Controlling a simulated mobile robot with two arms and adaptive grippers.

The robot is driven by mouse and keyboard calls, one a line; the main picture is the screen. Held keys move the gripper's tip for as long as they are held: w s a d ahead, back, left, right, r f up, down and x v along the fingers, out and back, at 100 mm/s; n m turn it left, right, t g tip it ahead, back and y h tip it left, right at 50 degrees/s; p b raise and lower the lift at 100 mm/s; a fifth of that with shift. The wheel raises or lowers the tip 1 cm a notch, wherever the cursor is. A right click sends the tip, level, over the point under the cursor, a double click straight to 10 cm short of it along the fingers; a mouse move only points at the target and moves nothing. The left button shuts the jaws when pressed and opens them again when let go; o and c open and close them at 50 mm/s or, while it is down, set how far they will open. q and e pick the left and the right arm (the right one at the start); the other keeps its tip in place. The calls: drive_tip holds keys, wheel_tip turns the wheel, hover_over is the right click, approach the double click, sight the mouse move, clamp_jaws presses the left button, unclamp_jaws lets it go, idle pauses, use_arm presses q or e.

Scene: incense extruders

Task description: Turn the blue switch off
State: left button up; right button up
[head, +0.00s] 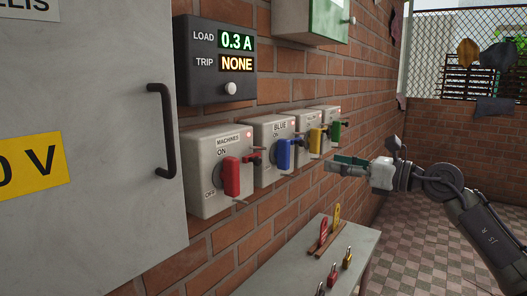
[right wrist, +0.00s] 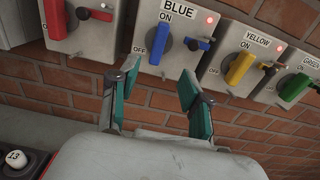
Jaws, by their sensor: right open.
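The blue switch is a grey box (head: 263,178) on the brick wall, second from the left in a row, with a blue handle (head: 283,154). In the right wrist view the blue handle (right wrist: 161,42) stands nearly upright under the ON mark, with OFF to its lower left. A red lamp is lit at the box's upper right, and a blue side lever (right wrist: 197,44) sits right of the handle. My right gripper (head: 345,164) is open and empty, out from the wall. In the right wrist view its fingertips (right wrist: 158,74) are below the blue box, with no clear contact. My left gripper is out of view.
The red MACHINES switch (head: 231,177) is left of the blue one; the yellow (head: 315,140) and green switches (head: 334,131) are right. A display (head: 215,60) reads 0.3 A and NONE. A bench (head: 313,282) with padlocks stands below. A cabinet handle (head: 164,130) sticks out at left.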

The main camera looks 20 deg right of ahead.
sight(289, 153)
drive_tip(key=p+x, duration=0.2)
drive_tip(key=x, duration=0.2)
drive_tip(key=p+x, duration=0.1)
drive_tip(key=x, duration=0.3)
drive_tip(key=p+x, duration=0.2)
drive_tip(key=x, duration=0.1)
drive_tip(key=shift+w+a+r+p, duration=0.3)
drive_tip(key=shift+r, duration=0.05)
drive_tip(key=shift+x, duration=0.85)
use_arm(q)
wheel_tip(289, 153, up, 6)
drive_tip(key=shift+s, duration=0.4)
use_arm(e)
drive_tip(key=shift+f, duration=0.15)
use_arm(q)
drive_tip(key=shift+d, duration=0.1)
use_arm(e)
clamp_jaws()
